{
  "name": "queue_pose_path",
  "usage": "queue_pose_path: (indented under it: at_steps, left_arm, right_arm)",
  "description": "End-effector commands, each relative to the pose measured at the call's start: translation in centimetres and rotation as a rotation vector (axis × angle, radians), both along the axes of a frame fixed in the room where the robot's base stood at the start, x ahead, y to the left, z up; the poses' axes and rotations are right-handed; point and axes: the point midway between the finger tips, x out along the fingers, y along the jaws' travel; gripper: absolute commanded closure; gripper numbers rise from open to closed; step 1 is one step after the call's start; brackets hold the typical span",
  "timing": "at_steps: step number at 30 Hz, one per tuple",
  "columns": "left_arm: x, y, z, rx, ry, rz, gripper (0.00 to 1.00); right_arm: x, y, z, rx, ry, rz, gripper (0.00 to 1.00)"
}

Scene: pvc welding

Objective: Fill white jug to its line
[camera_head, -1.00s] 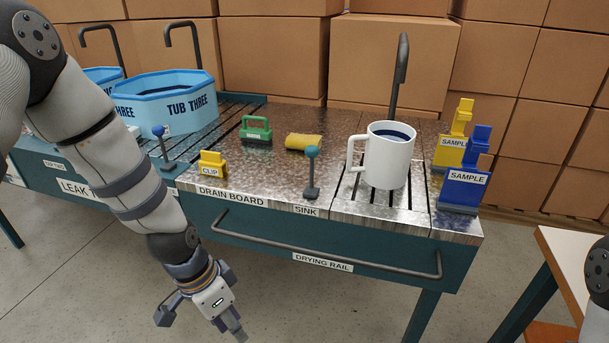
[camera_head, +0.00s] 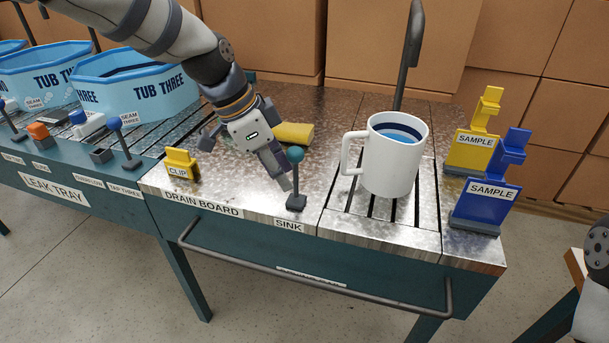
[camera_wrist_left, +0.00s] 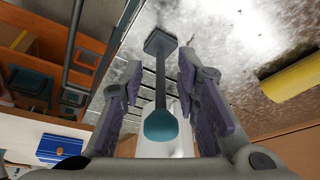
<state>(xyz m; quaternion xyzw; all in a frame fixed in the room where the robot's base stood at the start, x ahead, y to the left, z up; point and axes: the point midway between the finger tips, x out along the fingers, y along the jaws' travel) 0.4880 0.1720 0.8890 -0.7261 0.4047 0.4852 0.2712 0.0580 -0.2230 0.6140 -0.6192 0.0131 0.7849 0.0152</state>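The white jug (camera_head: 378,172) stands upright on the slatted sink grate, its handle to the left, below the dark spout (camera_head: 412,45). Inside it show a dark blue band and a light blue surface below that band. The sink lever (camera_head: 296,178), a dark stalk with a teal ball, stands left of the jug behind the SINK label (camera_head: 289,225). My left gripper (camera_head: 287,168) is at the lever. In the left wrist view the lever (camera_wrist_left: 160,85) stands between its spread fingers, with gaps visible. My right gripper is out of view.
A yellow sponge (camera_head: 294,133) lies behind my left gripper. A yellow clip (camera_head: 180,163) stands left. Yellow (camera_head: 470,150) and blue (camera_head: 487,205) sample stands are right of the jug. Blue tubs (camera_head: 135,92) are at the left. A rail (camera_head: 300,278) runs along the front.

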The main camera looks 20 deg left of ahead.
Motion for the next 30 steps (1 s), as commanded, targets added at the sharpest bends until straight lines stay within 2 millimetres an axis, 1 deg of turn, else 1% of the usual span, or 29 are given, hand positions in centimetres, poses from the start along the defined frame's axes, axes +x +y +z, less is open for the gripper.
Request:
queue_pose_path:
  at_steps: [1, 4, 6, 9, 12, 18, 19, 20, 21, 22, 23, 30]
  left_arm:
    - [0.6, -1.1, -0.4, 0.002, 0.005, -0.002, 0.71]
    - [1.8, -3.0, -0.3, 0.001, 0.003, -0.001, 0.71]
    - [1.9, -3.3, -1.7, 0.001, 0.008, 0.000, 0.71]
    - [2.1, -3.6, -2.5, 0.000, 0.004, 0.001, 0.71]
    - [2.2, -3.7, -2.8, -0.001, 0.001, 0.001, 0.71]
    - [2.3, -3.7, -2.7, -0.001, -0.001, 0.001, 0.71]
    - [2.3, -3.7, -2.7, -0.001, -0.001, 0.001, 0.76]
    - [2.3, -3.7, -2.7, -0.001, -0.001, 0.001, 0.82]
    - [2.3, -3.7, -2.7, -0.001, -0.001, 0.001, 0.91]
    - [2.3, -3.7, -2.7, -0.001, -0.001, 0.001, 0.98]
    - [2.3, -3.7, -2.7, -0.001, -0.001, 0.001, 1.00]
    - [2.3, -3.7, -2.8, -0.002, -0.001, 0.002, 1.00]
  right_arm:
    - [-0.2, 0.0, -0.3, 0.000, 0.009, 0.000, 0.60]
    - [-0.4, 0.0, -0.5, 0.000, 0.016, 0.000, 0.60]
    - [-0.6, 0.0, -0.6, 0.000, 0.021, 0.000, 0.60]
    - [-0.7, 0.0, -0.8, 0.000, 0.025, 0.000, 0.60]
    - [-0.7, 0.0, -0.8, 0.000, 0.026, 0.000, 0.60]
    - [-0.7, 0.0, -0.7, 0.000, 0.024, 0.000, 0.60]
    - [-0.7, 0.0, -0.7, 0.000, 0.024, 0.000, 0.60]
    - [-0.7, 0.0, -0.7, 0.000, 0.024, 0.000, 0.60]
    - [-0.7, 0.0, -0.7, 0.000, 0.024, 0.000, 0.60]
    - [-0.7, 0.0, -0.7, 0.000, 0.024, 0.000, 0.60]
    - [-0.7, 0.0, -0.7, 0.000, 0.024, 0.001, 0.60]
    - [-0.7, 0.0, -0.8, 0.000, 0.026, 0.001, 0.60]
